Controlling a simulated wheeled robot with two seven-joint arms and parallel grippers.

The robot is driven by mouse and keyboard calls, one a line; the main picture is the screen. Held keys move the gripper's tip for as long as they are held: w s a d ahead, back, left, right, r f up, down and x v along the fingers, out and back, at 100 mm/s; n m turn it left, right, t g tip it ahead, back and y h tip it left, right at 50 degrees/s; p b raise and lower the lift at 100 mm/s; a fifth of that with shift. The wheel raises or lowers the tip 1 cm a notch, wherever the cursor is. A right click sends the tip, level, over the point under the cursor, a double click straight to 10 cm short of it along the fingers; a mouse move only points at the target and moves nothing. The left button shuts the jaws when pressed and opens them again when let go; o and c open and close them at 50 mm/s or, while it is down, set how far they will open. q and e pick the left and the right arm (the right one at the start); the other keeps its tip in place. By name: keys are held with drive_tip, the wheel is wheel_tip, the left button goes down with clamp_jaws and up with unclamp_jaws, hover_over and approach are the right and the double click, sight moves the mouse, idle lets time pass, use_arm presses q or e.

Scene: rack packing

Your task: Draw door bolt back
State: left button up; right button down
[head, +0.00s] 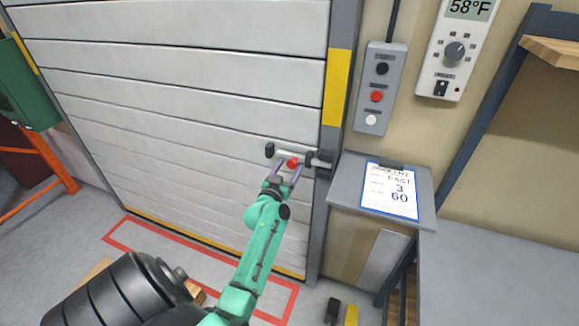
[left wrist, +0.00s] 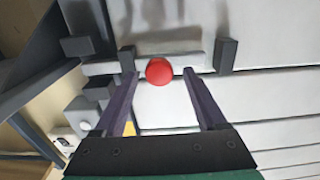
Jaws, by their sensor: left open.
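The door bolt (head: 309,156) is a pale horizontal bar at the right edge of the white slatted door (head: 190,110), held in dark brackets. Its red knob (head: 292,162) also shows in the left wrist view (left wrist: 159,71), where dark brackets (left wrist: 227,55) stand along the bar. The bar's right end lies at a dark bracket (head: 322,159) by the door frame. My left gripper (head: 285,170) is open at the bolt, one finger on each side of the knob. In the left wrist view gaps show between knob and fingers. My right gripper is not in view.
Right of the door are a grey button box (head: 380,90), a thermostat (head: 459,45) and a small shelf with a clipboard (head: 390,190). A grey table (head: 500,265) stands at the lower right. A red outline (head: 130,220) marks the floor before the door.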

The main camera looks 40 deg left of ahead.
use_arm(q)
drive_tip(key=shift+c, duration=0.2)
clamp_jaws()
drive_tip(key=shift+a, duration=0.1)
idle(1.2)
